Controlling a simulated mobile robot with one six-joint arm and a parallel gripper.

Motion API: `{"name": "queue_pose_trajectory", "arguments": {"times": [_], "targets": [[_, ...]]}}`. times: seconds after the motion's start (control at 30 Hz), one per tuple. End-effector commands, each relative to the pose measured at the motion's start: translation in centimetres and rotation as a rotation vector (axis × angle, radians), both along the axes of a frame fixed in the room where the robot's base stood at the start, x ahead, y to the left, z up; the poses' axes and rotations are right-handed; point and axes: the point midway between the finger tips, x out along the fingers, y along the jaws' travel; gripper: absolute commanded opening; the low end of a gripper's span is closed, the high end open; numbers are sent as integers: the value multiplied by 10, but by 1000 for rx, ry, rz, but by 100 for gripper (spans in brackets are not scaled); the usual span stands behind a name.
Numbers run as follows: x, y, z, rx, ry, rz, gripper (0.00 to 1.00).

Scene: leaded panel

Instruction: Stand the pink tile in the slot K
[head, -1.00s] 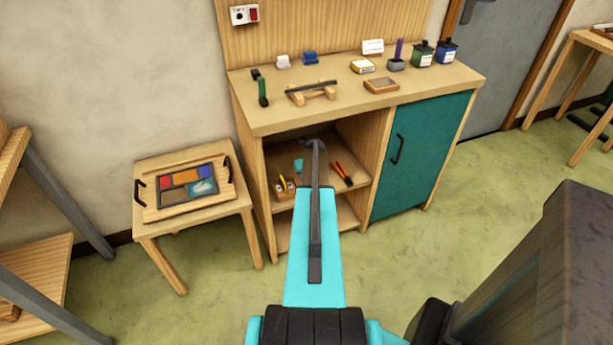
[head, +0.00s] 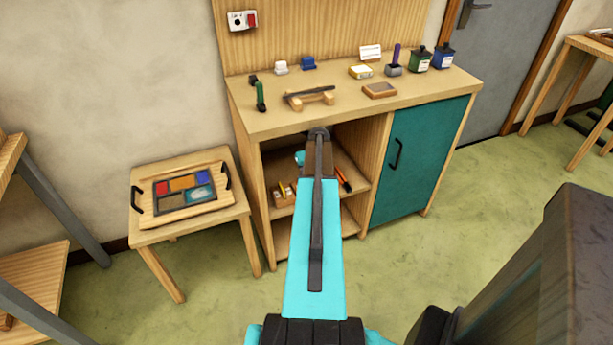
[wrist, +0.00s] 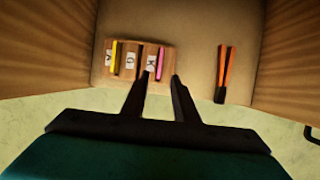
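In the wrist view a wooden rack (wrist: 122,72) with labels A, G and K stands on the cabinet shelf. The pink tile (wrist: 161,58) stands on edge at the rack's right end, just right of the K label, seemingly in that slot; its foot is not clear. A yellow tile (wrist: 114,58) stands by the A label. My gripper (wrist: 163,75) is open, one fingertip on each side of the pink tile in the picture, with gaps showing. In the head view the rack (head: 284,196) is partly seen; my arm hides the gripper and pink tile.
Orange-and-black pliers (wrist: 225,72) lie right of the rack. Wooden cabinet walls (wrist: 45,50) flank the shelf on both sides. The bench top (head: 420,96) above holds jars and small tools. A tray with a coloured panel (head: 182,192) lies on the low table at left.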

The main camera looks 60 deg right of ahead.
Motion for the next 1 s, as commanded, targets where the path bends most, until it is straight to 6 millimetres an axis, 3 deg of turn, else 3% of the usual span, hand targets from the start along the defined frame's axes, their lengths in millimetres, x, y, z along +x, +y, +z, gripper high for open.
{"name": "queue_pose_trajectory", "arguments": {"times": [0.3,1.0], "targets": [[-8,6,22,0,0,0,27],[-8,6,23,0,0,0,27]]}}
